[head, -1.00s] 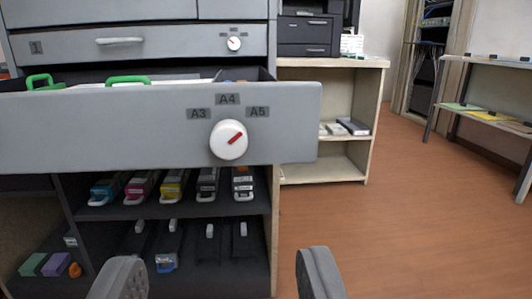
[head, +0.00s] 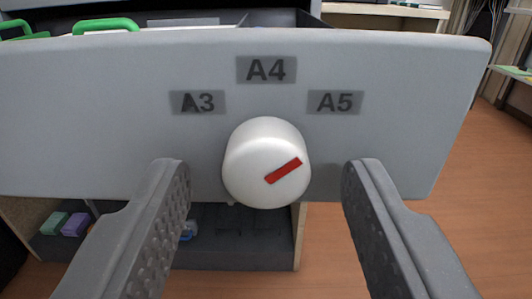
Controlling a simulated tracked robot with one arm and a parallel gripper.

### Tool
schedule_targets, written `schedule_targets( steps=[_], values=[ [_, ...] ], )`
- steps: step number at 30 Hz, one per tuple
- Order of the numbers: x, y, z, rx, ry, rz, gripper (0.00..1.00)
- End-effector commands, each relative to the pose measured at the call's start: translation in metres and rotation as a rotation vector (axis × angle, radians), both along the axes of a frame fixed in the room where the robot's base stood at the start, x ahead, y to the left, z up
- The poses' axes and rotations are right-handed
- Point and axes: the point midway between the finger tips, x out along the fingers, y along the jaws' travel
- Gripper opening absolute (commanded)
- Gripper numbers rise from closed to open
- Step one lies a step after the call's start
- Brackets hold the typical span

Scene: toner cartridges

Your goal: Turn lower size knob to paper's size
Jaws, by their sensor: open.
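The lower size knob (head: 255,155) is a round white dial with a red pointer mark (head: 284,170). It sits on the grey front of the pulled-out lower drawer (head: 90,130). The red mark slants up and to the right, towards the A5 label (head: 335,102). The A4 label (head: 266,69) is above the knob and the A3 label (head: 198,102) is at upper left. My gripper (head: 265,185) is open, with one finger on each side of the knob and a visible gap to it. White paper (head: 190,29) shows only as a thin strip inside the drawer.
Green handles (head: 105,25) stick up behind the drawer front. A shelf (head: 250,250) lies below the drawer, with coloured boxes (head: 75,224) at lower left. Wooden floor (head: 470,200) is free at the right.

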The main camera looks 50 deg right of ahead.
Motion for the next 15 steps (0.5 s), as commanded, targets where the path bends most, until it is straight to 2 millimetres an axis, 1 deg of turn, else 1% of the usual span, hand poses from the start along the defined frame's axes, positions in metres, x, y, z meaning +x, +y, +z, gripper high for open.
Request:
schedule_targets(
  steps=[3,11,12,14,15],
  values=[
    [0.002,-0.0035,0.0001,-0.001,-0.001,-0.001,0.48],
    [0.0022,-0.0037,0.0,-0.001,0.001,-0.001,0.48],
    [0.0022,-0.0037,0.0,-0.001,0.001,-0.001,0.37],
    [0.0022,-0.0038,-0.0001,-0.001,0.001,-0.001,0.2],
    [0.0022,-0.0036,-0.0001,-0.001,0.001,-0.001,0.09]
  ],
)
